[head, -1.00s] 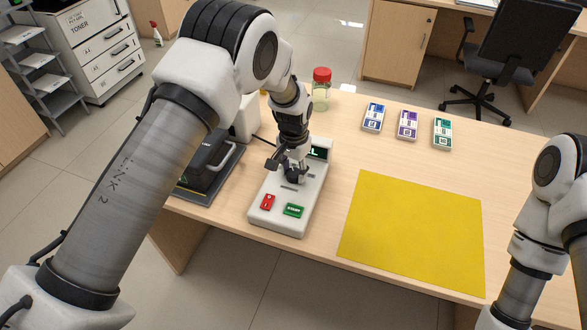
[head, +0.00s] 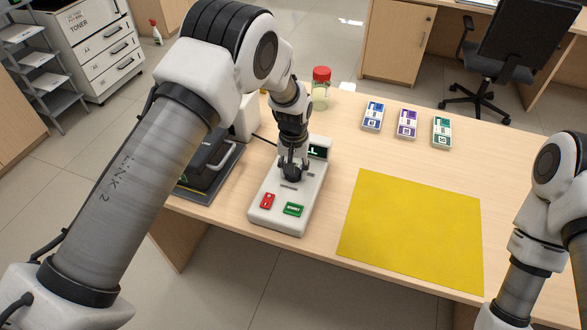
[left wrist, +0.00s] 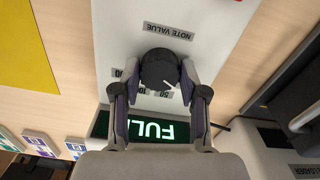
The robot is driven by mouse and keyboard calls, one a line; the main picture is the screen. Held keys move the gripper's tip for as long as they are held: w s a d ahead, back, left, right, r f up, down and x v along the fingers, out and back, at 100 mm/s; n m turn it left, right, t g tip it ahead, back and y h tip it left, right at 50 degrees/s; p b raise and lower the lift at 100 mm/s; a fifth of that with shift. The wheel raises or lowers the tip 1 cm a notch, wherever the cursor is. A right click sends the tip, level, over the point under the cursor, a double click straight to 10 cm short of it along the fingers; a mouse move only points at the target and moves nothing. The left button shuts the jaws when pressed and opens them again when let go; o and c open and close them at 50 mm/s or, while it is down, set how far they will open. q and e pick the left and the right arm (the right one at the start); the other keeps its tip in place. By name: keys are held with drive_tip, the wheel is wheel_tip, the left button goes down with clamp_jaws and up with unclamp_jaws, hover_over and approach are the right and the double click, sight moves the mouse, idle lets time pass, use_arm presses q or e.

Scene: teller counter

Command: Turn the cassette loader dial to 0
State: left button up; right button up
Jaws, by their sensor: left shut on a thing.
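A black round dial (left wrist: 158,68) with a white pointer line sits on the white machine (head: 268,222). A plate reading NOTE VALUE (left wrist: 168,31) is beside it. In the left wrist view the pointer slants toward the lower right; a 50 label (left wrist: 163,94) and labels seeming to read 10 are near the dial. My left gripper (head: 291,172) points down over the machine. In the left wrist view my left gripper (left wrist: 158,78) has a finger on either side of the dial, shut on it. A green display (left wrist: 150,129) shows FULL, upside down. My right gripper is out of view.
The machine carries a red button (head: 267,201) and a green button (head: 293,210). A dark device (head: 207,165) stands to its left and a red-lidded jar (head: 321,90) behind. A yellow mat (head: 415,230) and several banded packs (head: 407,124) lie to the right.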

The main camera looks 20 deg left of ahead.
use_arm(q)
drive_tip(key=shift+s+f, duration=0.1)
drive_tip(key=shift+f, duration=0.05)
drive_tip(key=o, duration=1.1)
drive_tip(key=shift+o, duration=0.2)
wheel_tip(320, 180, up, 12)
